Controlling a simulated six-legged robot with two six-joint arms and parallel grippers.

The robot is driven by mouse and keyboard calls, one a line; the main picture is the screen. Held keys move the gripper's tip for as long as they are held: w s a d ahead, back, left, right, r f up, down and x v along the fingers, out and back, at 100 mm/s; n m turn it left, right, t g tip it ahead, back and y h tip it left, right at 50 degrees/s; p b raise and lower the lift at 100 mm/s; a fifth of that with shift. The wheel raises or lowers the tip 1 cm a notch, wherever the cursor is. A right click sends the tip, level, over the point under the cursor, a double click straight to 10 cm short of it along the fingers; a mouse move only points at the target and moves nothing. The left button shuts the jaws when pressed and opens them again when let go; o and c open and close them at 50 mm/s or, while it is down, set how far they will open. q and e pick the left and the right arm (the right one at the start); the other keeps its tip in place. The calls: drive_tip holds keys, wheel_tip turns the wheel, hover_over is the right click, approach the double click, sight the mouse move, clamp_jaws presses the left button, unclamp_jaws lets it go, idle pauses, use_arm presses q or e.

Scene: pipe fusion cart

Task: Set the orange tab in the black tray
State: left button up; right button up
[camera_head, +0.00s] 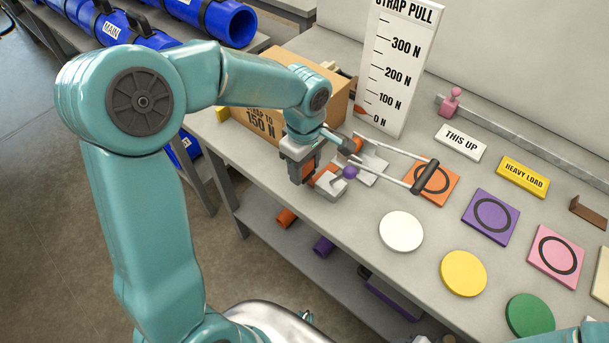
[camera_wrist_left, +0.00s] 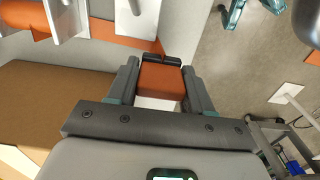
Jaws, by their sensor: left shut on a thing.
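My left gripper (camera_head: 304,174) is at the cart's left front part, beside a metal clamp with a purple knob. In the left wrist view, its two fingers (camera_wrist_left: 160,88) are shut on the orange tab (camera_wrist_left: 161,80), which sits between them with a dark strip at its far end. In the head view the orange tab (camera_head: 308,166) shows only as a small patch by the fingers. I cannot make out a black tray in either view. My right gripper is not in view.
The metal clamp (camera_head: 368,165) with its long handle stands right of the gripper. A cardboard box (camera_head: 262,122) is behind it. A white force board (camera_head: 397,65) stands at the back. Coloured square tiles and round discs, such as the white disc (camera_head: 401,231), cover the right side.

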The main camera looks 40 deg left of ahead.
use_arm(q)
wheel_tip(320, 180, up, 15)
drive_tip(key=shift+p, duration=0.35)
